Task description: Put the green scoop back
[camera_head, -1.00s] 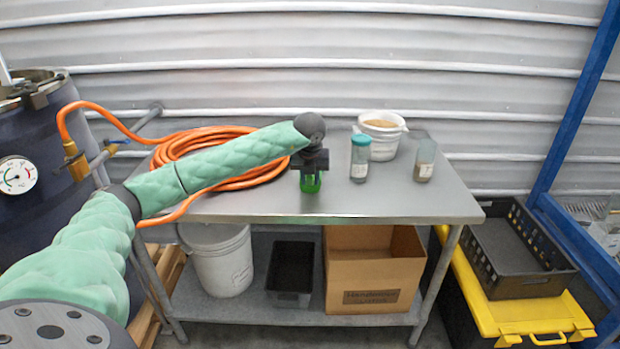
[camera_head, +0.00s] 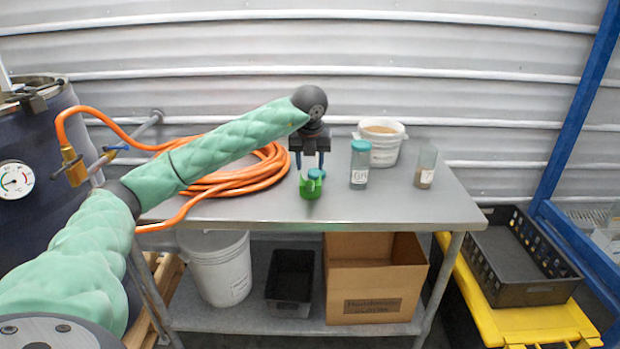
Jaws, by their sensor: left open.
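The green scoop (camera_head: 309,190) rests on the steel table (camera_head: 400,207), near its front middle. A small blue-teal piece shows at the scoop's top. My left gripper (camera_head: 310,164) is open, pointing down just above the scoop, with its two blue fingers apart and nothing between them that I can make out. The fingertips are at or slightly above the scoop's top; I cannot tell whether they touch. My right gripper is not in view.
A teal-capped jar (camera_head: 360,166), an open clear jar (camera_head: 426,168) and a white bucket of brown material (camera_head: 383,140) stand right of the scoop. An orange hose (camera_head: 250,180) lies coiled at left. A cardboard box (camera_head: 374,285) and black bin (camera_head: 290,280) sit below.

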